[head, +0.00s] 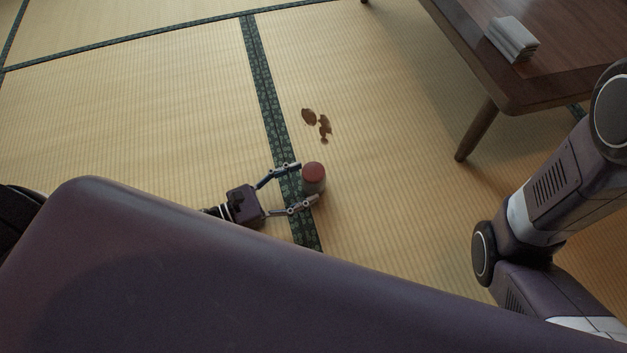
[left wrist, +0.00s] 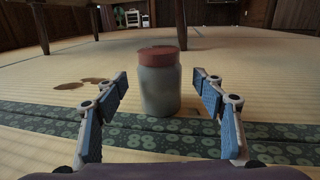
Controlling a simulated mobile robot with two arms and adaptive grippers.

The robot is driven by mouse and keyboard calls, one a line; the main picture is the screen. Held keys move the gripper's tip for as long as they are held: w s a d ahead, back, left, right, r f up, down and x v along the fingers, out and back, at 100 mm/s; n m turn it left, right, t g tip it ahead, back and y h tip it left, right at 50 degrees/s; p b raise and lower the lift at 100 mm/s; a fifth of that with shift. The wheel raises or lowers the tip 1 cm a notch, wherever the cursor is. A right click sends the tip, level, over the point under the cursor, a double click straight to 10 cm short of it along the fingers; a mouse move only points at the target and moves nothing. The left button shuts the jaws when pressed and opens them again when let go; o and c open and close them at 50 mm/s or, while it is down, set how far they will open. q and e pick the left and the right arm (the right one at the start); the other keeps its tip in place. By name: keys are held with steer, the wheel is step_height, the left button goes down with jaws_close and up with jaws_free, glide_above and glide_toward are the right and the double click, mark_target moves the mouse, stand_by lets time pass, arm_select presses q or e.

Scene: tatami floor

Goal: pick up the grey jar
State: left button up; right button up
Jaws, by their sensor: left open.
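The grey jar (head: 314,184) with a reddish lid stands upright on the tatami floor, beside the dark green border strip. It also shows in the left wrist view (left wrist: 160,92), in the middle, just ahead of the fingers. My left gripper (head: 307,183) is open and low over the floor. Its two fingertips reach to either side of the jar's near edge in the head view. In the left wrist view the gripper (left wrist: 165,92) has clear gaps between each finger and the jar. My right gripper is not in view; only part of my right arm shows.
Brown stains (head: 319,124) mark the mat beyond the jar. A low wooden table (head: 455,50) stands at the upper right, with folded grey cloths (head: 513,40) on it and a leg reaching the floor. The tatami left of the jar is clear.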

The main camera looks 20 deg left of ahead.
mark_target(313, 178)
arm_select(q)
steer(key=b+x, duration=0.1)
steer(key=x, duration=0.2)
steer(key=shift+w+d, duration=0.25)
steer(key=c, duration=1.5)
